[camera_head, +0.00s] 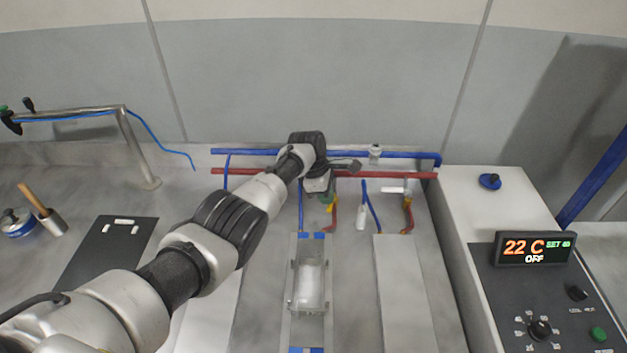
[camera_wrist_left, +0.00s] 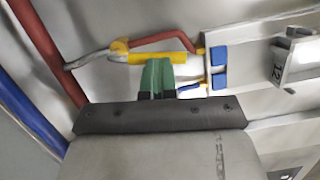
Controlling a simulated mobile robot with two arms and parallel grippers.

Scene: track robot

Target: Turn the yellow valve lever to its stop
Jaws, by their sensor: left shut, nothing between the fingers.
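The yellow valve lever (camera_wrist_left: 158,58) lies across the left wrist view, beside a pale fitting on the red pipe branch. My left gripper (camera_wrist_left: 157,76) has green fingertips that are shut with nothing between them. The tips are right at the lever's near side; I cannot tell whether they touch it. In the head view my left gripper (camera_head: 326,198) is low in front of the pipes, and my own arm and wrist hide most of the valve. My right gripper is not in view.
A blue pipe (camera_head: 400,155) and a red pipe (camera_head: 395,174) run along the back. A clear vessel (camera_head: 309,285) stands on a plate in front. A second plate (camera_head: 400,290) is bare. A control panel (camera_head: 540,290) reading 22 C and OFF is at right.

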